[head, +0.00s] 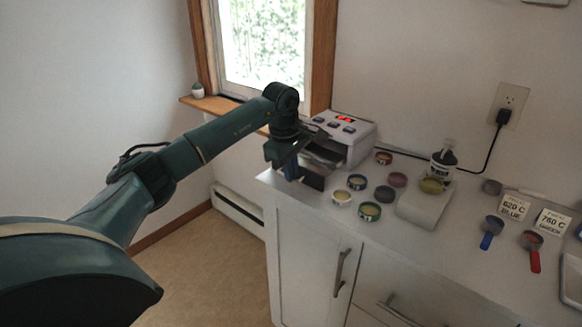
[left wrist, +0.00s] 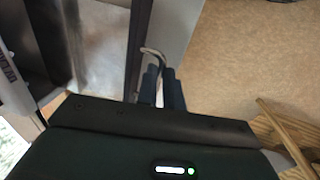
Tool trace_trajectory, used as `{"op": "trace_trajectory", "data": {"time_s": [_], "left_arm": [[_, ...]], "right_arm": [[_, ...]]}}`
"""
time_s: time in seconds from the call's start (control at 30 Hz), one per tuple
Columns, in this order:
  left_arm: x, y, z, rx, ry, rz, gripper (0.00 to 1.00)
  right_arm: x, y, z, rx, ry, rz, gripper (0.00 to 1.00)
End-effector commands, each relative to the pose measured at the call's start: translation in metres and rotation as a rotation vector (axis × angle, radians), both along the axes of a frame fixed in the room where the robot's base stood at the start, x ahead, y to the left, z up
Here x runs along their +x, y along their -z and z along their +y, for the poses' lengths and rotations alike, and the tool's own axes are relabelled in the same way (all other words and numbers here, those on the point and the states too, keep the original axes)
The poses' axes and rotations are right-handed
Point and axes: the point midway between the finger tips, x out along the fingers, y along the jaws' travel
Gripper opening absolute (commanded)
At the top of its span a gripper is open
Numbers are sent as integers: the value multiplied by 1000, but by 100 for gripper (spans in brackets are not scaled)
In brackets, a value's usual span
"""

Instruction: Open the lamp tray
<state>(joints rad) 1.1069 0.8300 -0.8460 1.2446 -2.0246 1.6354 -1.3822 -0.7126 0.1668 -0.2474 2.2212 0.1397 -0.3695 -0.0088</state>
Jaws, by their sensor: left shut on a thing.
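The lamp unit (head: 358,138) is a white box with a red lit display and several buttons, on the counter's far left corner below the window. A dark metal tray (head: 322,156) sticks out of its front. In the left wrist view, the tray's bare metal floor (left wrist: 98,45) and dark front wall (left wrist: 139,40) show, with a thin bent metal handle (left wrist: 152,51) at that front. My left gripper (head: 291,172) is at the tray's front. Its two blue fingers (left wrist: 162,84) are shut on the handle. My right gripper is not in view.
Several small round tins (head: 370,211) stand right of the lamp unit, near a white stand (head: 423,207) with a bottle (head: 443,162). Scoops (head: 491,232) and label cards lie farther right. Open floor (head: 205,255) lies left of the counter.

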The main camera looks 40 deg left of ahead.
Motion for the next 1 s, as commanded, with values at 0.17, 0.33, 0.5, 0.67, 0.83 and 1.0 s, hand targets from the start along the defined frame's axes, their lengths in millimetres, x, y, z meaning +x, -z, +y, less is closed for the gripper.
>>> {"op": "trace_trajectory", "data": {"time_s": [0.17, 0.33, 0.5, 0.67, 0.83, 1.0], "left_arm": [[1, -2, 0, -4, -1, -6, 0], [1, -2, 0, -4, -1, -6, 0], [1, -2, 0, -3, -2, -6, 21], [1, -1, 0, -1, -1, -5, 31], [1, -1, 0, -1, -1, -4, 31], [-1, -13, 1, -1, -1, -6, 31]], "right_arm": [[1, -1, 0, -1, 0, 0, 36], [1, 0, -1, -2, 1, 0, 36], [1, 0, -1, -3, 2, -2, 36], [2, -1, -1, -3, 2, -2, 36], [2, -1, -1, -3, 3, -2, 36], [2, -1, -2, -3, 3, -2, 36]]}}
